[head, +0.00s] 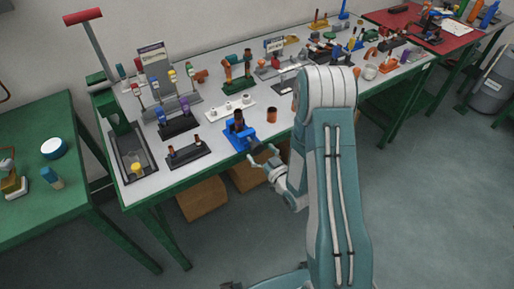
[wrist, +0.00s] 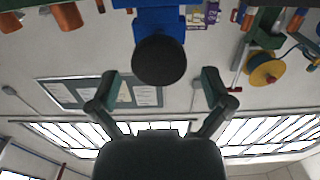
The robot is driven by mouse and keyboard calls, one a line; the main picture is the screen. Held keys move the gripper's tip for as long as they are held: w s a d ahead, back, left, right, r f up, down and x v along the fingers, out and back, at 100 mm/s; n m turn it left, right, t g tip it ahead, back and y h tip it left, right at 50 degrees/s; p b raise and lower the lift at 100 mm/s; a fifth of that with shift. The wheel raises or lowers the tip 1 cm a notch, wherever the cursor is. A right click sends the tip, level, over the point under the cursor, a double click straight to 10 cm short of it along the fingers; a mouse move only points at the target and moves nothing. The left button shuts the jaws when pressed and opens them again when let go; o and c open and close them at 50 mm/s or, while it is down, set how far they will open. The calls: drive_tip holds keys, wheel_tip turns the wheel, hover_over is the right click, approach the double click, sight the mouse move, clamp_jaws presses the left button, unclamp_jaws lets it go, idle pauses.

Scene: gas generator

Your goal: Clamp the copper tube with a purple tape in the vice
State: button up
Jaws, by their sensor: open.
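The blue vice (head: 240,138) stands at the front edge of the grey workbench. An upright brownish piece (head: 239,116) shows at its top; I cannot tell whether it is a tube in the jaws. The vice's dark round knob (wrist: 160,60) faces me in the wrist view, below its blue body (wrist: 158,25). My gripper (head: 268,160) is open and empty just in front of the knob, its fingers spread to either side and apart from it. Purple-marked pieces (head: 184,103) stand in a black rack; I cannot make out purple tape on a copper tube.
A short copper cylinder (head: 271,115) stands right of the vice. A black holder with copper-coloured pieces (head: 184,154) stands to its left. Boxes (head: 203,197) lie under the bench. A green table (head: 45,125) is at left.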

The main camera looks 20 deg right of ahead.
drive_tip(key=shift+x, duration=1)
drive_tip(key=c, duration=1.1)
